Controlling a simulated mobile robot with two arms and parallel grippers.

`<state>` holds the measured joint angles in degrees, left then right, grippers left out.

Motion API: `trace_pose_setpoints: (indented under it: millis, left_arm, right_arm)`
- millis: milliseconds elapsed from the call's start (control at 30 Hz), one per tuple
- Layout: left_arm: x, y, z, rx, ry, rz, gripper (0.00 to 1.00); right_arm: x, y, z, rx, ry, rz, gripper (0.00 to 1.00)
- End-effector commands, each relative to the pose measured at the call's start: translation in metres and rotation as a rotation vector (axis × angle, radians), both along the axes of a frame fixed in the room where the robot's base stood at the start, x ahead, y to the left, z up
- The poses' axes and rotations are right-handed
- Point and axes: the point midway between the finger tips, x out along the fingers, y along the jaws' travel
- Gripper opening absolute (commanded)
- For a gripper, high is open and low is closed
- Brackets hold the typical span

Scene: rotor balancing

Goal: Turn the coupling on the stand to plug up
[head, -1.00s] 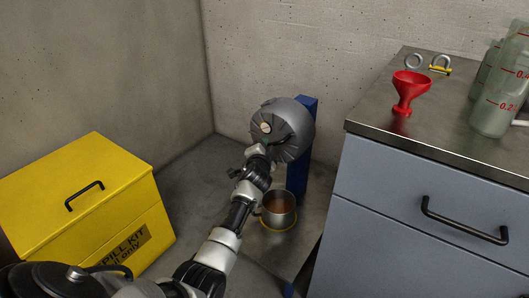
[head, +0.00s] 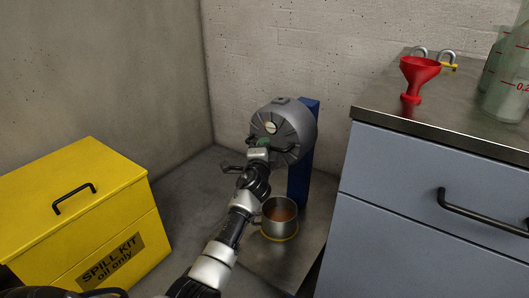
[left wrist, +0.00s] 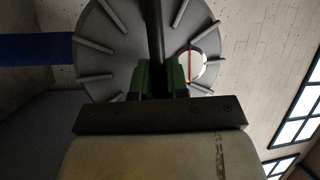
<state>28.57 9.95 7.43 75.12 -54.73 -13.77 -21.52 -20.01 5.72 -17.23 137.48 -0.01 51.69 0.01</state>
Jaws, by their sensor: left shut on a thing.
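The coupling (head: 296,118) is a grey finned drum held against a blue stand (head: 303,178). A pale round disc (head: 271,128) shows on its face; in the left wrist view this disc (left wrist: 190,65) has a red line. A small raised piece (head: 282,100), perhaps the plug, shows at the top of the rim. My left gripper (head: 263,144) is in front of the coupling's face. In the left wrist view its green fingers (left wrist: 160,75) are shut on a dark bar (left wrist: 155,25) that crosses the face. My right gripper is not in view.
A metal pot (head: 279,215) with brown liquid stands below the coupling. A yellow spill kit box (head: 80,200) is at left. A grey-blue cabinet (head: 420,190) at right bears a red funnel (head: 418,75) and bottles (head: 507,85).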

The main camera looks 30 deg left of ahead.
Motion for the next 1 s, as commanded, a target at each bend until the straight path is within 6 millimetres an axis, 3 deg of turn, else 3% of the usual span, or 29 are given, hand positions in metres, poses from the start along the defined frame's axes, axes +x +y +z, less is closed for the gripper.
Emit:
trace_pose_setpoints:
  millis: [300,867,900,1000]
  left_arm:
    - [0.000,-0.001,-0.003,0.105,-0.002,-0.002,0.00]
    - [0.000,-0.001,-0.001,0.145,-0.002,-0.002,0.00]
    - [0.000,-0.001,-0.001,0.145,-0.002,-0.002,0.17]
    - [0.000,-0.001,-0.001,0.143,-0.001,-0.002,0.32]
  right_arm:
    - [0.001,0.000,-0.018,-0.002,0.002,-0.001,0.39]
    - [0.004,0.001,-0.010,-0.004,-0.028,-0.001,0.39]
    - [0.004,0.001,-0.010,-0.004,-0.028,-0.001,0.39]
    - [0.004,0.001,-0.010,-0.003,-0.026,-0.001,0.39]
